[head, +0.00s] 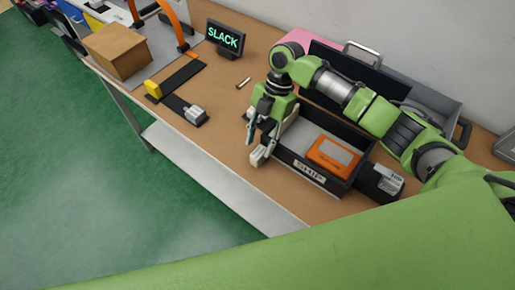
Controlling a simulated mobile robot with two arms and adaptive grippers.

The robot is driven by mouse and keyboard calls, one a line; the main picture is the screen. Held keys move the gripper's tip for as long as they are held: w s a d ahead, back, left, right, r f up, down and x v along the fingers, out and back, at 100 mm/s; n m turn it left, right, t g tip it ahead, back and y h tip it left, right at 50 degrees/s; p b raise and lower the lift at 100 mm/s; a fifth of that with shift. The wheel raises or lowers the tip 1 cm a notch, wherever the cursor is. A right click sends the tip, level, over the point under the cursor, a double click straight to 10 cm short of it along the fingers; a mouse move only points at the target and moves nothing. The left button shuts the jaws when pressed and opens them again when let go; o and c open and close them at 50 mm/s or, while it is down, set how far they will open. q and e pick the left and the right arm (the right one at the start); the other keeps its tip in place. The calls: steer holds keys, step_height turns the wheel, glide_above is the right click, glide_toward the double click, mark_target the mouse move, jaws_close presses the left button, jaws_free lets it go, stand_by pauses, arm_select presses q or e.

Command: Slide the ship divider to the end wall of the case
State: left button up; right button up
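A black open-topped case (297,172) stands on the workbench, with a small white label on its front wall that is too small to read surely. An orange box (334,156) with a grey panel lies in its right part. The left part shows a pale grey floor. I cannot make out a divider clearly; my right gripper and arm hide the case's left end and some of its back. My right gripper (256,143) points down at the left end of the case. Its fingers are apart, with nothing visible between them. I cannot tell whether it touches the case. My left gripper is out of view.
A grey case with a handle (362,54) stands behind, partly covered by my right arm. A black device (379,182) adjoins the right end. Bench is clear at front left.

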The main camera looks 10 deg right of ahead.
steer(key=v, duration=0.8)
steer(key=shift+r, duration=0.2)
steer(key=shift+f, duration=0.15)
